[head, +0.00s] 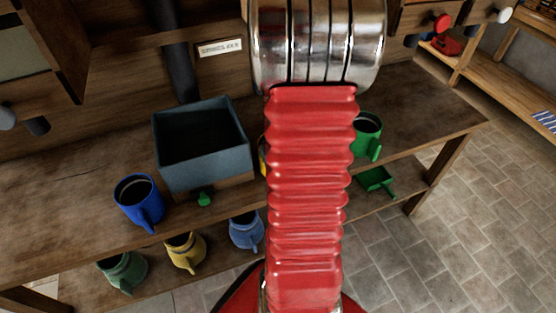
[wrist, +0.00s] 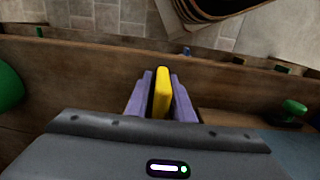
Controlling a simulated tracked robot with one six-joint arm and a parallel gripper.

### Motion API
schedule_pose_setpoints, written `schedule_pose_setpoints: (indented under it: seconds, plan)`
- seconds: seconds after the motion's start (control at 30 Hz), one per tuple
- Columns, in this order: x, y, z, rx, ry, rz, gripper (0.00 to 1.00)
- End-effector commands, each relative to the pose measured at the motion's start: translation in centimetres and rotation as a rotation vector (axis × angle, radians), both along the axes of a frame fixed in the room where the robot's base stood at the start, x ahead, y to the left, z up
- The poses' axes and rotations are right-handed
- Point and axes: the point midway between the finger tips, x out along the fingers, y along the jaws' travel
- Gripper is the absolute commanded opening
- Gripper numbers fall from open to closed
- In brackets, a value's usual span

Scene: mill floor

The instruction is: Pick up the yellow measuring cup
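A narrow yellow piece (wrist: 162,92) stands between the two purple-grey fingers of my gripper (wrist: 161,76) in the wrist view. It looks like the handle of the yellow measuring cup, whose body is hidden below my gripper. The fingers are close on either side, with thin dark strips beside the yellow; I cannot tell whether they touch it. In the head view only a yellow sliver (head: 263,156) shows at the left edge of my red arm, on the bench top. My arm hides the rest and my gripper there.
A dark grey bin (head: 204,184) stands left on the wooden bench, with a blue mug (head: 137,196) beside it. A green mug (head: 367,136) stands right of my arm. Another yellow mug (head: 183,250) and several cups sit on the lower shelf. The bench's right end is clear.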

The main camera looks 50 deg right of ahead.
Motion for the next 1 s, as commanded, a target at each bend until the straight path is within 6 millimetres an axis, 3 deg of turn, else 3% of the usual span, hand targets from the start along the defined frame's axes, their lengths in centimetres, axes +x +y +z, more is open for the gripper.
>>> schedule_pose_setpoints:
  seconds: [0.3,1.0]
  plan:
    - [0.0,0.0,0.0,0.0,0.0,0.0,0.0]
    - [0.02,-0.04,0.3,-0.001,0.0,0.0,0.0]
